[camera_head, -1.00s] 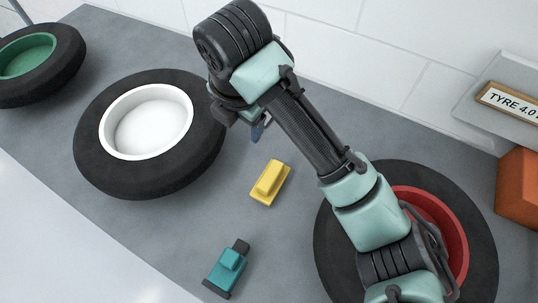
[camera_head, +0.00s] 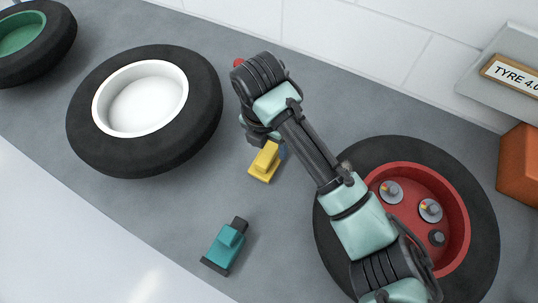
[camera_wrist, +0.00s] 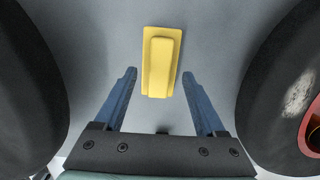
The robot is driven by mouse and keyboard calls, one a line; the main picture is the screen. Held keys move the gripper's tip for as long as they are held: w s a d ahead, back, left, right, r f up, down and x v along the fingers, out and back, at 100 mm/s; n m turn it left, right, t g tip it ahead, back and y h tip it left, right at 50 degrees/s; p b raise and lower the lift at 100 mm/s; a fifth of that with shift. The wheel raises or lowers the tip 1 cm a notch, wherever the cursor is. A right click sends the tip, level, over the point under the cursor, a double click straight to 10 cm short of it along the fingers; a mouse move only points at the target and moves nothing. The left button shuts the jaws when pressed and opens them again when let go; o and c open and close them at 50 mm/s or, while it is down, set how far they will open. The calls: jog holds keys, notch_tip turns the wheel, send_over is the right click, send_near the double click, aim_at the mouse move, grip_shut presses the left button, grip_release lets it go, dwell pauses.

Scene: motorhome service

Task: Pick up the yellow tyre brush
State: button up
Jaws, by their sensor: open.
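The yellow tyre brush (camera_head: 264,163) lies on the grey surface between the white-rimmed tyre and the red-rimmed tyre. My arm partly hides its upper end in the head view. In the wrist view the brush (camera_wrist: 161,62) is fully visible, with a raised narrow block on a flat base. My gripper (camera_wrist: 158,76) is open, its two blue fingers spread with the lower end of the brush showing between their tips. The gap between fingers and brush shows on both sides. In the head view my gripper is mostly hidden behind the wrist.
A teal tool (camera_head: 226,245) lies below the brush. The white-rimmed tyre (camera_head: 195,125) is at left and the red-rimmed tyre (camera_head: 478,205) at right. A green-rimmed tyre (camera_head: 62,45) is far left. An orange block (camera_head: 520,170) and a sign (camera_head: 512,78) are at right.

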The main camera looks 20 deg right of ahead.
aim_at(269, 157)
jog(key=shift+w+d+f, duration=0.1)
jog(key=shift+f, duration=1)
jog(key=shift+f, duration=0.25)
grip_shut()
